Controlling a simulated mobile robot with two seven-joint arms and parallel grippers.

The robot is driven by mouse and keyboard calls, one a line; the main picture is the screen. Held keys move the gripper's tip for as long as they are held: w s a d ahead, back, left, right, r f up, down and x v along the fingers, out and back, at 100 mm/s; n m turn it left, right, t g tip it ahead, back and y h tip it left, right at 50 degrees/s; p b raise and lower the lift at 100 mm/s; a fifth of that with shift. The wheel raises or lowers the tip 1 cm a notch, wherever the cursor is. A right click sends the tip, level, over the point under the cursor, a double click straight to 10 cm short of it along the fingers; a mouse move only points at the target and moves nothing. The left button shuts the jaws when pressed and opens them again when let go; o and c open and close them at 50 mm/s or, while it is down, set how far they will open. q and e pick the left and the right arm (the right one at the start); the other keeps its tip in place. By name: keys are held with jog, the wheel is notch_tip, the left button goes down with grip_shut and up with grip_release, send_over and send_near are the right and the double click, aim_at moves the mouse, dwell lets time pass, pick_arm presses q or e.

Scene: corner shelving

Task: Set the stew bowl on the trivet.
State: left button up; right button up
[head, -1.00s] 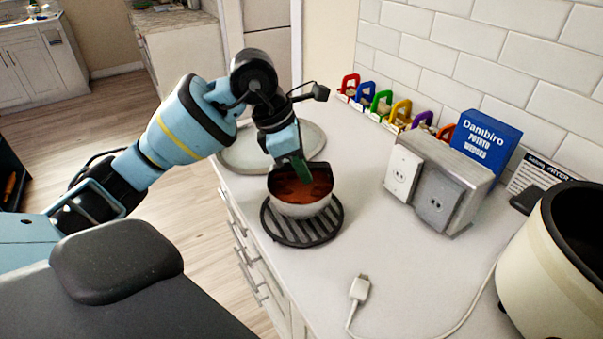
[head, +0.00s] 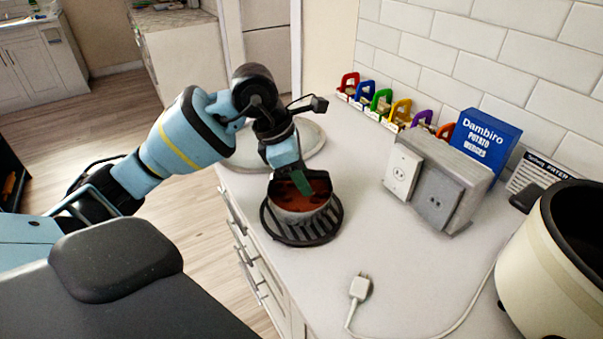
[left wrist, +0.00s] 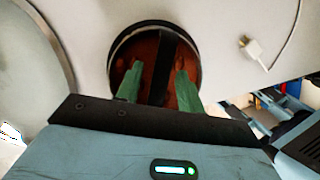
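The stew bowl (head: 304,217), a grey bowl of red-brown stew, sits over the round black slatted trivet (head: 322,232) on the counter. It looks upright and roughly centred, with trivet bars showing around its lower side. My left gripper (head: 302,187) points down at the bowl from above, its green fingers at the stew opening. In the left wrist view the two green fingertips (left wrist: 158,85) stand apart over the stew (left wrist: 145,50), with a dark strip between them. The bowl's underside is hidden. My right gripper is not in view.
A round plate-like disc (head: 310,137) lies behind the bowl. To the right are a metal outlet box (head: 452,185), a blue Dambiro box (head: 485,138), and a cream cooker (head: 560,265). A white plug (head: 360,287) and cord lie in front. Counter between is clear.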

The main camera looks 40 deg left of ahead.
pick_arm(q)
jog(key=shift+r, duration=0.1)
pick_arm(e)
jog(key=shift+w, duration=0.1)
pick_arm(q)
jog(key=shift+r, duration=0.25)
jog(key=v, duration=0.6)
jog(key=shift+a, duration=0.1)
jog(key=shift+s+a+r, duration=0.15)
jog(key=shift+s+r, duration=0.05)
jog(key=shift+r, duration=0.35)
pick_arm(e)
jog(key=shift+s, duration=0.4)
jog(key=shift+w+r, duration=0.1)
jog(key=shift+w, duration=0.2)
pick_arm(q)
jog(key=shift+f, duration=0.1)
